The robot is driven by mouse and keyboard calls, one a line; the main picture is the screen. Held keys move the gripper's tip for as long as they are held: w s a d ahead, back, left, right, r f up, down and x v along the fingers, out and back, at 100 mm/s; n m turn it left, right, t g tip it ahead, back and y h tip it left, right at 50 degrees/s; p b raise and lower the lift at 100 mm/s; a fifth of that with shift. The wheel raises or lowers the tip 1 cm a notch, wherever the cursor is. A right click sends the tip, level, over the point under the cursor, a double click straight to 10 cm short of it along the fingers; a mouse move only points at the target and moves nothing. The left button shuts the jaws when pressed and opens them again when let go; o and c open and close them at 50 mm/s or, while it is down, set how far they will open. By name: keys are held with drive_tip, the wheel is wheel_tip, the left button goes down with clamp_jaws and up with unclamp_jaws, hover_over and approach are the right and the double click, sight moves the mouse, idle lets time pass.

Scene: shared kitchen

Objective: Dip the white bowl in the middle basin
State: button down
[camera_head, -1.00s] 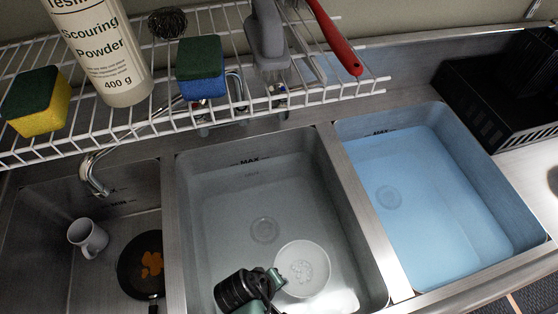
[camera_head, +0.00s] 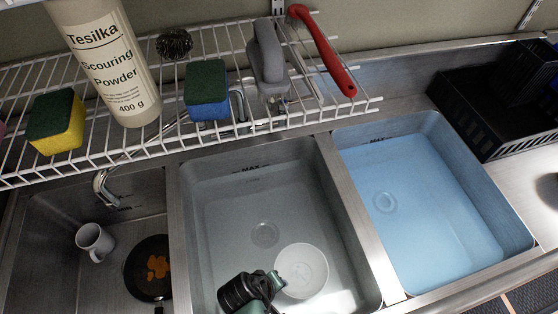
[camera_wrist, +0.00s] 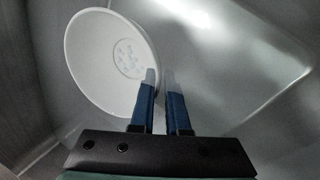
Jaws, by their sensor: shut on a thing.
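The white bowl (camera_head: 302,271) is over or in the middle basin (camera_head: 215,205), near its front right part. It also shows in the wrist view (camera_wrist: 95,55), tilted, with several small pale marks on its inner bottom. My gripper (camera_head: 277,279) is shut on the bowl's rim at its left side in the head view. In the wrist view the two blue fingers of my gripper (camera_wrist: 158,78) pinch the rim at the bowl's right edge. The middle basin holds clear water with a round drain. I cannot tell whether the bowl touches the water.
The left basin holds a mug (camera_head: 95,242) and a dark pan (camera_head: 149,268) with orange bits. The right basin (camera_head: 425,200) holds blue water. A wire rack (camera_head: 165,140) with scouring powder (camera_head: 108,65) and sponges (camera_head: 207,88) hangs above the basins' back. A black crate (camera_head: 490,105) stands at right.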

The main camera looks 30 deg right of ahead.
drive_tip(key=shift+r+p, duration=0.7)
drive_tip(key=shift+p, duration=0.6)
wheel_tip(320, 180, up, 21)
drive_tip(key=p, duration=1.6)
drive_tip(key=shift+s+a+r+p, duration=0.3)
drive_tip(key=shift+s+p, duration=0.3)
drive_tip(key=shift+s, duration=0.2)
drive_tip(key=shift+s+a+r+p, duration=0.25)
drive_tip(key=shift+s+p, duration=0.35)
drive_tip(key=shift+s, duration=0.2)
drive_tip(key=shift+s+a+r+p, duration=0.2)
drive_tip(key=shift+s+r+p, duration=0.1)
drive_tip(key=shift+s+p, duration=0.4)
drive_tip(key=shift+f, duration=0.1)
